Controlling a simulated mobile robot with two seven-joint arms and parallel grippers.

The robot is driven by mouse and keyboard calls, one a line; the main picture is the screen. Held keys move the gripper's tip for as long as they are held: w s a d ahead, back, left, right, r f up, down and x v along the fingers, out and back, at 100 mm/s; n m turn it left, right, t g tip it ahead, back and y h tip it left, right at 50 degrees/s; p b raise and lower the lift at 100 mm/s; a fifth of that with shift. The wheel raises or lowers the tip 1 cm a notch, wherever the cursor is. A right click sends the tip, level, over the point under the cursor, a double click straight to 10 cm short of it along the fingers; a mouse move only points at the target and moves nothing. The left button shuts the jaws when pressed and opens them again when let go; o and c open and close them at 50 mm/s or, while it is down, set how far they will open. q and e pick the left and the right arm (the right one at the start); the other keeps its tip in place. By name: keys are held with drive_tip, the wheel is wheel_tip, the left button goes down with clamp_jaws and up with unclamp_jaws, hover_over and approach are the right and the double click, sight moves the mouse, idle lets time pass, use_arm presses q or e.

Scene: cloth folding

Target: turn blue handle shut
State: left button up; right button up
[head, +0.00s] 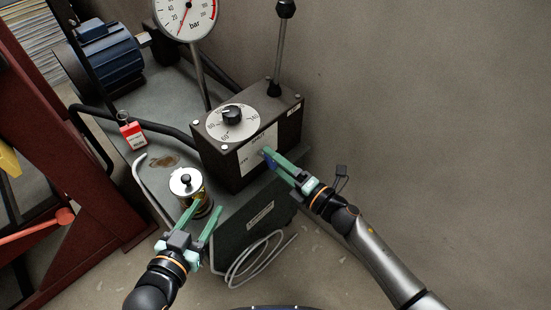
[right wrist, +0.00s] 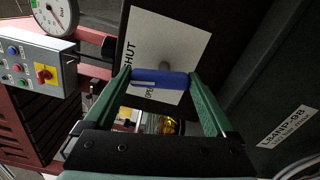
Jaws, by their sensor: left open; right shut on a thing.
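The blue handle (right wrist: 160,79) sits on a short grey stem in front of a white plate (right wrist: 183,40) marked SHUT and OPEN. In the right wrist view it lies crosswise between the fingertips of my right gripper (right wrist: 159,74), which is shut on its two ends. In the head view my right gripper (head: 268,160) is at the front face of the dark box (head: 222,165), largely hiding the handle. My left gripper (head: 206,206) is open, its fingers close to a silver-capped jar (head: 187,181); I cannot tell whether they touch it.
A dial with a black knob (head: 232,115) and an upright lever (head: 280,50) are on the box top. A pressure gauge (head: 186,18) stands behind. A blue motor (head: 105,55), a red tag (head: 132,135) and a loose cable (head: 250,262) are nearby. Floor at right is clear.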

use_arm(q)
drive_tip(key=s+f+g, duration=0.3)
drive_tip(key=f, duration=0.3)
drive_tip(key=shift+s+f+n+y+p, duration=0.25)
drive_tip(key=shift+s+n+y+p, duration=0.1)
drive_tip(key=shift+n+p, duration=0.1)
use_arm(e)
drive_tip(key=m, duration=0.2)
drive_tip(key=shift+w+d+m, duration=0.1)
drive_tip(key=shift+m, duration=0.2)
drive_tip(key=o, duration=1.1)
drive_tip(key=shift+c, duration=0.2)
use_arm(q)
drive_tip(key=s+f+g, duration=0.1)
drive_tip(key=s+f+g+p, duration=0.1)
drive_tip(key=shift+s+d+f, duration=0.2)
drive_tip(key=shift+s+f, duration=0.2)
use_arm(e)
drive_tip(key=v, duration=1.2)
drive_tip(key=shift+s+d, duration=0.15)
drive_tip(key=shift+s, duration=0.05)
